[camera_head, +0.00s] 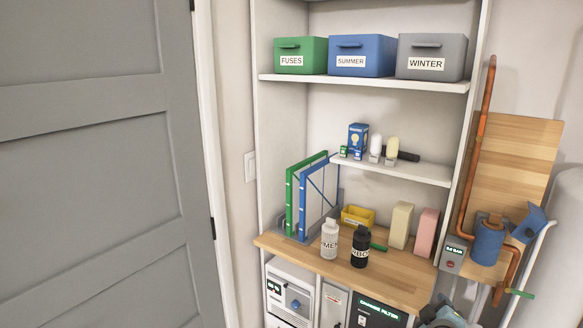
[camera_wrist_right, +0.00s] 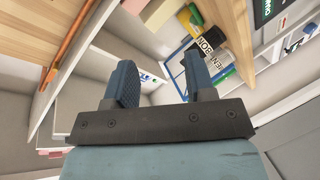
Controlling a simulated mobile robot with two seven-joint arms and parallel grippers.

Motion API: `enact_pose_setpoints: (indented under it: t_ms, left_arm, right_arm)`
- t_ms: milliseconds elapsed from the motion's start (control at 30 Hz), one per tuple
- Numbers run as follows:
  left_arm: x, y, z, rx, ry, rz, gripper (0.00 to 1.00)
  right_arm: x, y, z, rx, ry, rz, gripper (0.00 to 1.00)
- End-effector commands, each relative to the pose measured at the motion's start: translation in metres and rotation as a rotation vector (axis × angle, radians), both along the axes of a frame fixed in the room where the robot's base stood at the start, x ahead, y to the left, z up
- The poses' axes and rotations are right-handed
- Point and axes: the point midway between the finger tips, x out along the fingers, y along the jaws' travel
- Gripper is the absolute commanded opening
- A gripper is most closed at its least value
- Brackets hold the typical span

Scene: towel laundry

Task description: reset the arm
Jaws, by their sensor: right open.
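My right gripper (camera_head: 445,314) shows at the bottom edge of the head view, in front of the counter's right end and partly cut off by the frame. In the right wrist view its two blue-grey fingers (camera_wrist_right: 160,75) stand apart with nothing between them. That view is rolled, with the shelf unit and counter seen at a steep tilt beyond the fingers. My left gripper is not in the head view.
A wooden counter (camera_head: 398,281) holds a white bottle (camera_head: 329,240), a black bottle (camera_head: 360,247) and a yellow bin (camera_head: 357,216). A copper pipe (camera_head: 475,150) and blue canister (camera_head: 487,243) stand right of it. A grey door (camera_head: 95,170) fills the left.

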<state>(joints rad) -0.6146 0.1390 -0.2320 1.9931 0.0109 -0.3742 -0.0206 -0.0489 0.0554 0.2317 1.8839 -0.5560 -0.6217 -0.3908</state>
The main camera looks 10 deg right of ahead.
Motion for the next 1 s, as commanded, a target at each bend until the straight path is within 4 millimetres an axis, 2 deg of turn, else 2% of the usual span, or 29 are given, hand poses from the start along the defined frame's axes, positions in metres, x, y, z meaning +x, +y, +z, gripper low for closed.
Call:
enact_pose_setpoints:
  t_ms: [33,167,200,300,400,500,600,700,1000]
  left_arm:
    - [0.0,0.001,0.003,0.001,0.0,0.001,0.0]
    - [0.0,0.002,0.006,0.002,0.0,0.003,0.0]
    - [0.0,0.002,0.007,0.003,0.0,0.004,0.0]
    - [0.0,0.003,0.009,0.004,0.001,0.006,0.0]
    - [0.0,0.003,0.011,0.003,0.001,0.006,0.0]
    - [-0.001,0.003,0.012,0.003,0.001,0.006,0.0]
    - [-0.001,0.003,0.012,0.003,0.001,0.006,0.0]
    - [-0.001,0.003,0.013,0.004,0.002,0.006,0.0]
    - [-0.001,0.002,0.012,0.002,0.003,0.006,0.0]
  right_arm:
    - [-0.015,0.029,-0.024,0.066,0.013,0.069,0.5]
    - [-0.058,0.103,-0.078,0.279,0.036,0.213,0.5]
    - [-0.074,0.125,-0.092,0.352,0.045,0.25,0.5]
    - [-0.119,0.177,-0.122,0.535,0.081,0.317,0.5]
    - [-0.163,0.221,-0.142,0.707,0.117,0.355,0.5]
    - [-0.2,0.253,-0.154,0.842,0.148,0.37,0.5]
    - [-0.224,0.274,-0.159,0.931,0.168,0.372,0.5]
    - [-0.235,0.283,-0.161,0.974,0.177,0.371,0.5]
    - [-0.236,0.284,-0.162,0.982,0.178,0.371,0.5]
